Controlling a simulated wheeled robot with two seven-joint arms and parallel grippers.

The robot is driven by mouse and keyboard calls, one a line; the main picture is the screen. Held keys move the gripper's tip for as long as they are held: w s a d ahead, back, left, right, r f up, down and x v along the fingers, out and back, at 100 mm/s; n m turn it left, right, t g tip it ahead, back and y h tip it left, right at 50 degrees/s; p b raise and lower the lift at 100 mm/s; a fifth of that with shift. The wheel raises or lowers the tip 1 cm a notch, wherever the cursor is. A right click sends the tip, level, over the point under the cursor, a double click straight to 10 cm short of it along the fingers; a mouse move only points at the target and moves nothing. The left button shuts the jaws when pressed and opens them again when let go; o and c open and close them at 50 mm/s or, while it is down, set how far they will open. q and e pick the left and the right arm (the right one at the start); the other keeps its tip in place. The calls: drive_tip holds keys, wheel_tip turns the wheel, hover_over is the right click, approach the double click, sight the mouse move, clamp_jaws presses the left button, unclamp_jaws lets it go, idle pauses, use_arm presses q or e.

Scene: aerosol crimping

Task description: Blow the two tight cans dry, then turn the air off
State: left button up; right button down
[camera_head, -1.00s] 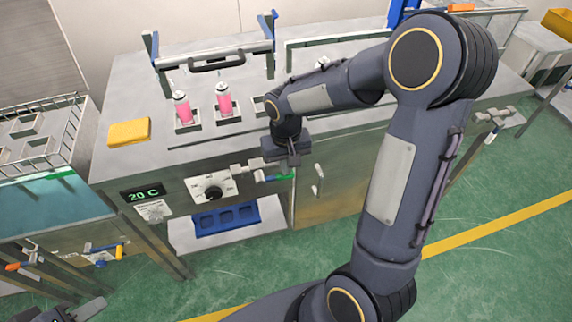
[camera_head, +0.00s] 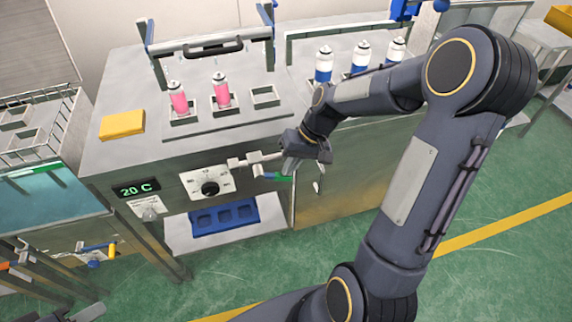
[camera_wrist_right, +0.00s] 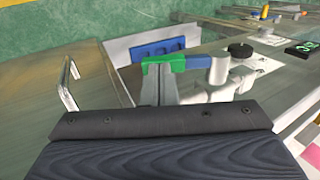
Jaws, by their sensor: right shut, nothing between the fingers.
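Two pink cans with white tops, one on the left (camera_head: 179,101) and one on the right (camera_head: 222,95), stand upright in square holders on the steel bench. A third holder (camera_head: 264,97) beside them is empty. A valve handle with a green end (camera_head: 276,176) sticks out from pipework on the bench front; the right wrist view shows its green and blue parts (camera_wrist_right: 195,62). My right gripper (camera_head: 288,170) is shut and empty, with its fingertips close at the green end; I cannot tell whether they touch. A dark part at the bottom left edge may be my left gripper (camera_head: 85,312).
Blue and white cans (camera_head: 323,66) stand at the back right of the bench. A yellow sponge-like block (camera_head: 122,125) lies at the left. A dial (camera_head: 209,187) and a 20 C display (camera_head: 136,189) are on the front. A blue tray (camera_head: 224,217) sits on the shelf below.

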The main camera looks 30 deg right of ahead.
sight(286, 180)
drive_tip(key=f+y+b, duration=0.1)
drive_tip(key=b, duration=0.1)
drive_tip(key=f+t+y+b, duration=0.1)
drive_tip(key=f+y+b, duration=0.1)
drive_tip(key=b, duration=0.1)
drive_tip(key=f+y+b, duration=0.1)
drive_tip(key=y+b, duration=0.1)
drive_tip(key=shift+w+a+f+b, duration=0.1)
drive_tip(key=shift+a+f+b, duration=0.15)
drive_tip(key=shift+f+b, duration=0.1)
drive_tip(key=shift+a+f+t+y+b, duration=0.15)
drive_tip(key=shift+a+t+y+b, duration=0.05)
drive_tip(key=shift+y+b, duration=0.35)
drive_tip(key=shift+a+f+t+y+b, duration=0.2)
drive_tip(key=shift+y+b, duration=0.2)
drive_tip(key=shift+y, duration=0.15)
drive_tip(key=shift+w+a+f+b, duration=0.1)
drive_tip(key=shift+a+f+b, duration=0.1)
drive_tip(key=shift+b, duration=0.25)
drive_tip(key=shift+r, duration=0.1)
drive_tip(key=p+v, duration=0.1)
drive_tip(key=v, duration=0.6)
drive_tip(key=shift+d+r, duration=0.2)
drive_tip(key=shift+d, duration=0.15)
